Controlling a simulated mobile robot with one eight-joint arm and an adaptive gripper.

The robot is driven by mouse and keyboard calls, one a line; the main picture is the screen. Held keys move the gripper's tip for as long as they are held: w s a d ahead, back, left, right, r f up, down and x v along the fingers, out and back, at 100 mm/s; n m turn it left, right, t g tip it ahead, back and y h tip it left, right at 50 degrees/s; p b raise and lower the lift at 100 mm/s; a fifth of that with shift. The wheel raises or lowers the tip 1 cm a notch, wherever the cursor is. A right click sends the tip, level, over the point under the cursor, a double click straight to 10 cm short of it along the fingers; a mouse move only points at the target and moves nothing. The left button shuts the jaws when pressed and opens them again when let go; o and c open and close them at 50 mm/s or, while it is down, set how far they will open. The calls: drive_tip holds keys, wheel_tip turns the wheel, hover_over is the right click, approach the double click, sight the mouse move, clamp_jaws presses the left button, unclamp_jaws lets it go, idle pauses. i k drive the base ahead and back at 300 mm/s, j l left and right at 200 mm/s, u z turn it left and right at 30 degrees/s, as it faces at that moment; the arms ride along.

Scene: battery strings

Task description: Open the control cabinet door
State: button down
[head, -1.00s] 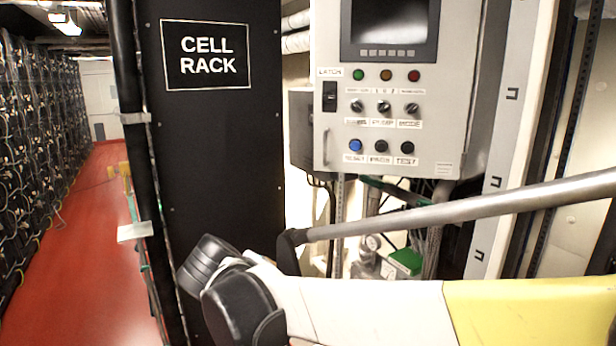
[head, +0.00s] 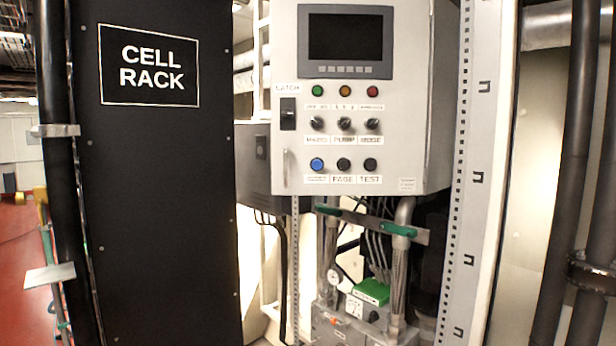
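The control cabinet (head: 412,150) is a light grey box in the upper middle of the head view, and its door looks shut. The door carries a dark screen (head: 347,37), a row of green, amber and red lamps, several dark knobs, and a blue button (head: 317,165) beside two black ones. A black latch switch (head: 288,114) under a LATCH label sits at the door's left side. Below it is a slim upright pale handle (head: 286,168). My gripper and arm are not in the head view.
A black panel marked CELL RACK (head: 165,220) stands left of the cabinet. A perforated upright (head: 466,180) and dark pipes (head: 570,150) are at the right. Pipes, a gauge and a green-topped box (head: 371,291) are below the cabinet. Red floor (head: 18,260) shows far left.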

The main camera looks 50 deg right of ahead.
sight(331, 60)
drive_tip(key=i+j+z, duration=0.2)
drive_tip(key=i+z, duration=0.2)
drive_tip(key=i+j+z, duration=0.65)
drive_tip(key=j+z, duration=0.15)
drive_tip(key=i+j+z, duration=0.25)
drive_tip(key=j+z, duration=0.15)
drive_tip(key=j, duration=0.1)
